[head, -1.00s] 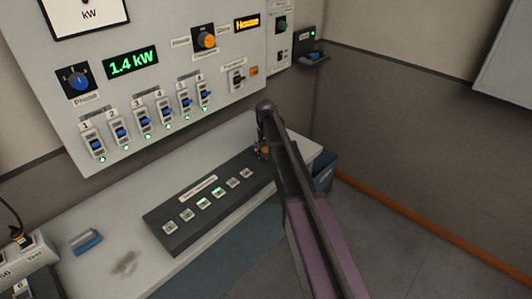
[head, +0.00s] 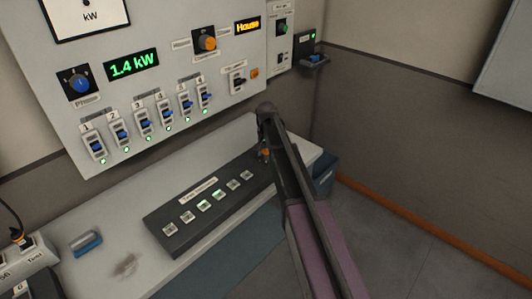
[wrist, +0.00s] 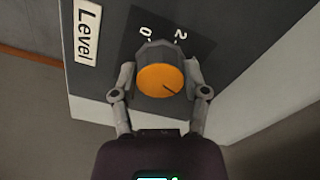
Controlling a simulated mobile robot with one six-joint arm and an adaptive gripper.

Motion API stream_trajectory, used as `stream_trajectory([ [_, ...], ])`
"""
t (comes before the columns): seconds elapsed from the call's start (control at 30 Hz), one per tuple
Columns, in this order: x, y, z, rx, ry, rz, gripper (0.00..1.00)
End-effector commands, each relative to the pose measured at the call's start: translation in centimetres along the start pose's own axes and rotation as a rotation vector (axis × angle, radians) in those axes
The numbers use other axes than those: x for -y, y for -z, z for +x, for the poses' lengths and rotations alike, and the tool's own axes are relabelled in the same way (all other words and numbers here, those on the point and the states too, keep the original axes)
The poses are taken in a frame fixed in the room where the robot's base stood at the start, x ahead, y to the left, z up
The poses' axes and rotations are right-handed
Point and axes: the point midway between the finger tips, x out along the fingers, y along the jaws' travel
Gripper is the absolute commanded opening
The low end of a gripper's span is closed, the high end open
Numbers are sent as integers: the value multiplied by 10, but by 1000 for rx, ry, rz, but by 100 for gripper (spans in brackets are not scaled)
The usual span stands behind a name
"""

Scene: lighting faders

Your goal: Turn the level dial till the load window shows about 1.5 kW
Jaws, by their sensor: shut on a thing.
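The level dial (wrist: 160,80) shows in the wrist view as an orange-capped knob with a dark pointer line, on a dark plate with printed numbers. A "Level" label (wrist: 87,32) is beside it. My gripper (wrist: 160,82) is shut on the dial, one finger on each side. In the head view my arm hides most of the dial, at the right end of the dark console (head: 215,200). The load window (head: 131,64) on the wall panel reads 1.4 kW in green.
The wall panel carries several blue-handled switches (head: 144,122) with green lamps, another orange knob (head: 207,40) and an orange "House" display (head: 247,25). A blue bin (head: 325,175) stands by the bench end. A blue block (head: 86,242) lies on the bench.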

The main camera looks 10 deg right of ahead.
Motion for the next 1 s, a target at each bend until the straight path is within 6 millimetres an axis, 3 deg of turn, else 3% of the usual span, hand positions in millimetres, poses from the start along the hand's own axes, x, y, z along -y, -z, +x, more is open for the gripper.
stream_trajectory([
  [0.13, 0, -1, 0, 1, -1, 0, 11],
  [0.17, -1, -1, 0, 1, -1, 0, 65],
  [0.27, -1, 0, 0, 1, -1, -1, 94],
  [1.0, -1, 0, -3, 0, 0, -49, 94],
])
